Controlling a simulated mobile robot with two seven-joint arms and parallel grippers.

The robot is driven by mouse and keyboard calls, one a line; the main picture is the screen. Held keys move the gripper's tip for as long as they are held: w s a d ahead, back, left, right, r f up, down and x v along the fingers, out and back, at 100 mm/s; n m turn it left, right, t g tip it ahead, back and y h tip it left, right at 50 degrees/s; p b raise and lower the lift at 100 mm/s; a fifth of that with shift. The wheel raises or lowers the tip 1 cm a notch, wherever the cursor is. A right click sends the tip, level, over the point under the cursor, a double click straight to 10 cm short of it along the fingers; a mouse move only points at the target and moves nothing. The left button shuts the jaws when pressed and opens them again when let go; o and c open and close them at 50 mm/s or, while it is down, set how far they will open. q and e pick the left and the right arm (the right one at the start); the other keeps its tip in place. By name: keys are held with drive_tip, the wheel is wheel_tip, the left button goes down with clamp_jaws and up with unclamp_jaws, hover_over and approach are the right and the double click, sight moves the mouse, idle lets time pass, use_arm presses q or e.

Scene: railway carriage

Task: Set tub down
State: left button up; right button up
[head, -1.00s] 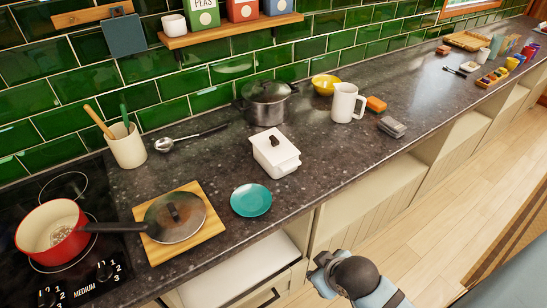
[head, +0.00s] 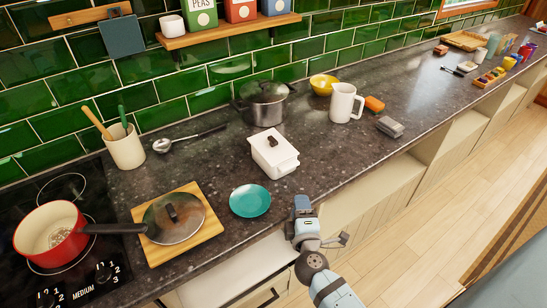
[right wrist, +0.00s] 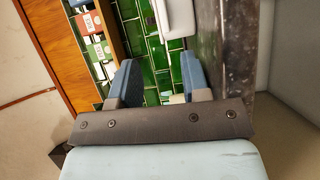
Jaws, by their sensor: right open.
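The white tub (head: 274,158) with a dark knob on its lid stands upright on the dark counter (head: 345,155), near its front edge. My right gripper (head: 302,203) is at the counter's front edge, below and to the right of the tub in the head view, and apart from it. In the right wrist view its two blue fingers (right wrist: 160,75) are spread with nothing held between them. A white object, probably the tub (right wrist: 178,18), shows beyond the fingers at the top. My left gripper is not in view.
A teal plate (head: 250,201) lies left of the tub. A lid (head: 174,218) rests on a wooden board (head: 206,234).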

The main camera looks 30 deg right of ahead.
drive_tip(key=n, duration=0.1)
drive_tip(key=p, duration=0.3)
approach(289, 169)
drive_tip(key=x, duration=0.3)
drive_tip(key=shift+w+a+r, duration=0.1)
drive_tip(key=p+x, duration=0.1)
drive_tip(key=x, duration=0.4)
drive_tip(key=shift+w+d, duration=0.15)
drive_tip(key=shift+d, duration=0.05)
drive_tip(key=shift+w+d+f, duration=0.15)
drive_tip(key=shift+w+f, duration=0.05)
drive_tip(key=shift+w, duration=0.05)
drive_tip(key=shift+c, duration=0.2)
drive_tip(key=shift+r, duration=0.1)
clamp_jaws()
